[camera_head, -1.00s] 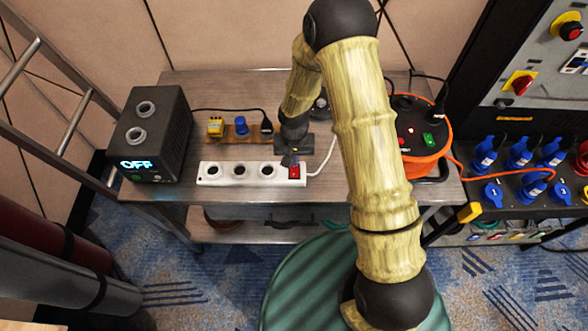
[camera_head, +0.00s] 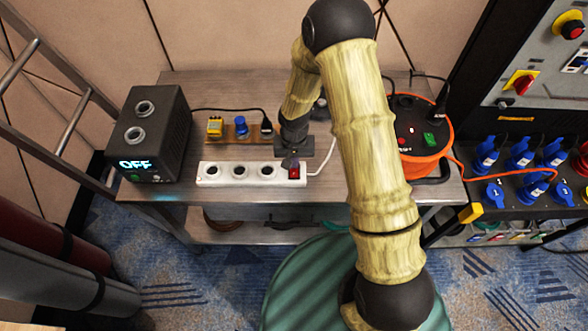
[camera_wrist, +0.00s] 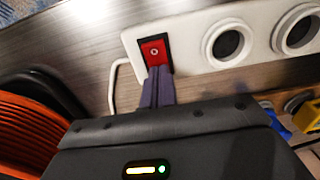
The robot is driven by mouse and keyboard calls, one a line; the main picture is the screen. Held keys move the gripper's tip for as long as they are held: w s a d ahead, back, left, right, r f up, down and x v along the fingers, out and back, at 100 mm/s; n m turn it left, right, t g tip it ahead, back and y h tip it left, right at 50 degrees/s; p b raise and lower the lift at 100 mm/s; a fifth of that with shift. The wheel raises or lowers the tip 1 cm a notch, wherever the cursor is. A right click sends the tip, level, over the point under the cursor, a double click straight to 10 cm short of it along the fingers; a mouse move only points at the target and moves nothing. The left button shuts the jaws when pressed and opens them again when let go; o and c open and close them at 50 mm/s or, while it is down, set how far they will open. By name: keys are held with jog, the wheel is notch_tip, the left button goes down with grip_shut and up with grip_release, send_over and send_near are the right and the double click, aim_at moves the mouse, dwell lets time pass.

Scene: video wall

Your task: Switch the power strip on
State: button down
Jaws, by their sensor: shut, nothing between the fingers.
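The white power strip (camera_head: 221,175) lies on the metal table, with several round sockets in a row. Its red rocker switch (camera_head: 295,172) is at the right end, by the white cable. In the wrist view the red switch (camera_wrist: 154,52) shows a small pale mark. My gripper (camera_head: 290,163) is shut and empty, with its fingertips at the switch. In the wrist view the fingertips (camera_wrist: 158,72) overlap the switch's lower edge; whether they press it I cannot tell.
A dark box (camera_head: 150,134) reading "OFF" stands at the left. Behind the strip is a wooden board (camera_head: 226,131) with yellow, blue and black plugs. An orange cable reel (camera_head: 440,149) stands right of my arm. The table's front edge is clear.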

notch_tip(320, 180, up, 7)
jog(key=p, duration=0.5)
dwell(0.4)
jog(key=shift+r, duration=0.1)
dwell(0.4)
jog(key=s+d+r+t, duration=0.1)
jog(key=s+d+r, duration=0.5)
jog(key=r, duration=0.4)
jog(key=s+d+r+t, duration=0.1)
jog(key=s+d+r, duration=0.5)
jog(key=r, duration=0.4)
jog(key=shift+s+d+r+t, duration=0.25)
jog(key=shift+s+d+t, duration=0.05)
jog(key=shift+d, duration=0.5)
jog(key=shift+w, duration=0.1)
